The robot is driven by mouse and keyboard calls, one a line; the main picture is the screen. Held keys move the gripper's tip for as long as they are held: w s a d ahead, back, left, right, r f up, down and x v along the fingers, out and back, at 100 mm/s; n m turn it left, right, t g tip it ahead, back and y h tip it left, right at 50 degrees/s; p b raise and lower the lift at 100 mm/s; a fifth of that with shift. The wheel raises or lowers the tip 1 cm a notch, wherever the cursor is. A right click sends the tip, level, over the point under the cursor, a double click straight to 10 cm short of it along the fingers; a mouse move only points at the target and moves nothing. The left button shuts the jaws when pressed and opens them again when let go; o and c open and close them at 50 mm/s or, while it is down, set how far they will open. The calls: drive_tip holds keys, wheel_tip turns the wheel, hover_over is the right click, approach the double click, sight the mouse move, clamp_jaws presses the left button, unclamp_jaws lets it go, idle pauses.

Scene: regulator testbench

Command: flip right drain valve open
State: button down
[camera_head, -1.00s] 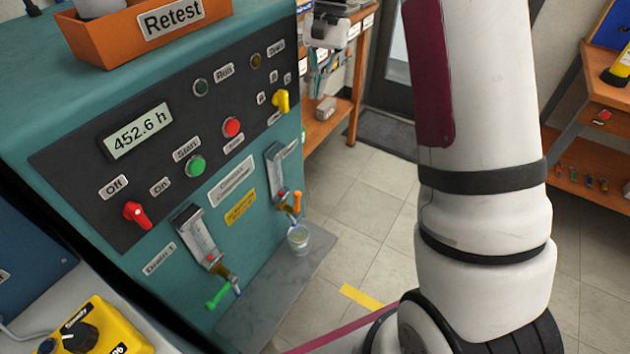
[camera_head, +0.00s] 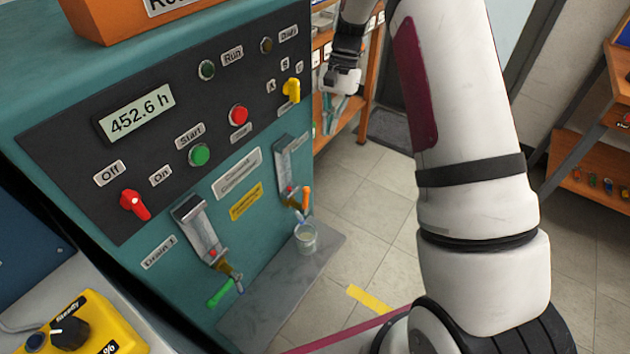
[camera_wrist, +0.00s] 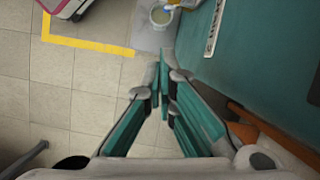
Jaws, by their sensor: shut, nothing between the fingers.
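The right drain valve (camera_head: 306,200) has an orange handle and sits on the bench's teal front, below the right sight gauge (camera_head: 290,165). Its handle looks roughly upright. A clear cup (camera_head: 305,237) stands under it on a grey ledge. My gripper (camera_head: 335,118) is beyond the panel's right edge, above and apart from the valve, with its teal fingers pointing down. In the wrist view its fingers (camera_wrist: 161,78) are shut and empty.
The left drain valve (camera_head: 222,292) has a green handle. The panel carries a red switch (camera_head: 134,205), a yellow selector (camera_head: 291,90) and several buttons. An orange shelf (camera_head: 365,105) stands behind my gripper. The floor right of the bench is open, with yellow tape (camera_head: 368,298).

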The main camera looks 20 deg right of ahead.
sight(305, 200)
drive_tip(key=s+a+f+b, duration=0.1)
drive_tip(key=s+a+f, duration=0.2)
drive_tip(key=f, duration=0.2)
drive_tip(key=s+a+f+b, duration=0.1)
drive_tip(key=s+a+f, duration=0.2)
drive_tip(key=f, duration=0.3)
drive_tip(key=shift+f, duration=0.25)
drive_tip(key=shift+s, duration=0.1)
drive_tip(key=shift+s+a+r+p, duration=0.3)
drive_tip(key=shift+s+a+p, duration=0.45)
drive_tip(key=shift+a, duration=0.1)
